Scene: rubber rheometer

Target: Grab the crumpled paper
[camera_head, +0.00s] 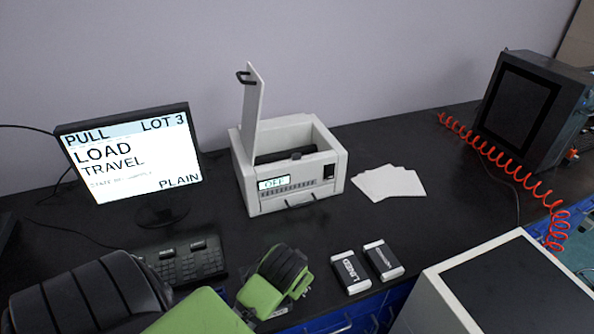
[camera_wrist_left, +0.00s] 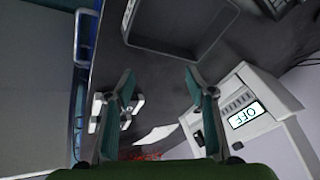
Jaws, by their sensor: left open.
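No crumpled paper can be made out in either view. Several flat white sheets (camera_head: 388,183) lie overlapping on the black bench, right of the white instrument. White sheets also show in the left wrist view (camera_wrist_left: 155,136), seen between my fingers and farther off. My left gripper (camera_wrist_left: 161,72) is open with nothing between its fingertips. In the head view, my left arm reaches in from the bottom left, with its green wrist over the bench's front edge; its fingers are hardly visible there. My right gripper is not in view.
The white instrument (camera_head: 290,165) has its lid raised and reads OFF. Two small labelled boxes (camera_head: 351,271) (camera_head: 383,260) lie near the front edge. A monitor (camera_head: 130,150) and keyboard (camera_head: 180,262) stand left. A grey open tray (camera_wrist_left: 205,45) shows in the wrist view. A red coiled cord (camera_head: 510,165) hangs right.

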